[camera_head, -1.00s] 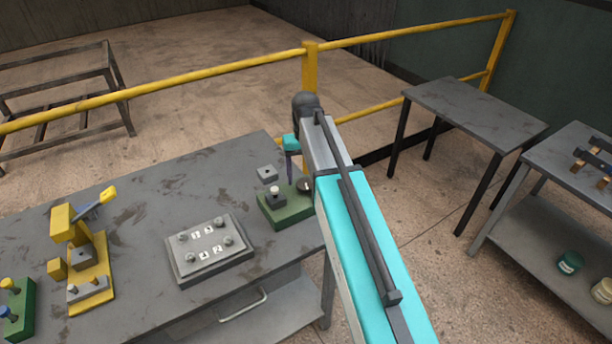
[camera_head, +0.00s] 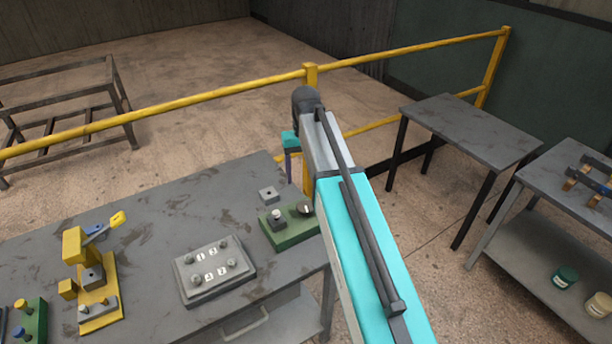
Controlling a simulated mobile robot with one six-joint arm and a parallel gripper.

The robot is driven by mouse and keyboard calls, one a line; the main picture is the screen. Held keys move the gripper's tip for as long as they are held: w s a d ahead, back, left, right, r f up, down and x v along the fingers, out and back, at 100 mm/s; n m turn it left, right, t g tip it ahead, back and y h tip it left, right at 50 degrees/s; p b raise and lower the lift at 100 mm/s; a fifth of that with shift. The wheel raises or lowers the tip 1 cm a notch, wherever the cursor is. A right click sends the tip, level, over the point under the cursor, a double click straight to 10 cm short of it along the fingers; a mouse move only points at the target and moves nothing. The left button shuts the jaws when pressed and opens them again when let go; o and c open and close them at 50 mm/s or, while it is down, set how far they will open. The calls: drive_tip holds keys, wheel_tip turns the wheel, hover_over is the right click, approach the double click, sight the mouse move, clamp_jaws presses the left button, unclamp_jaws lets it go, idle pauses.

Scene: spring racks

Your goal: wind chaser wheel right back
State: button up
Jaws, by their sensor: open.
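No part is clearly marked as the chaser wheel. A green base (camera_head: 291,233) near the bench's right edge carries a grey block with a white-topped post (camera_head: 277,217) and a dark round knob (camera_head: 304,208), partly beside my arm. A grey panel (camera_head: 213,269) left of it has several corner knobs and number labels. My gripper (camera_head: 290,165) shows only in part, as a teal piece with a thin dark finger below. It appears above and behind the green base in the picture, apart from it. My own forearm hides the rest. Nothing is seen held.
A yellow fixture (camera_head: 97,300) and another green base (camera_head: 30,322) stand left. A yellow rail (camera_head: 200,100) runs behind. A bare table (camera_head: 470,130) and a shelf table (camera_head: 560,205) stand right.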

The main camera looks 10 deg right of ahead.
sight(306, 206)
drive_tip(key=shift+r, duration=0.45)
drive_tip(key=m+b, duration=0.6)
drive_tip(key=m, duration=0.4)
drive_tip(key=shift+s+r+b, duration=0.1)
drive_tip(key=shift+b, duration=0.3)
drive_tip(key=shift+b, duration=0.5)
drive_tip(key=shift+f, duration=0.2)
drive_tip(key=shift+f+p, duration=2)
drive_tip(key=shift+f, duration=4.8)
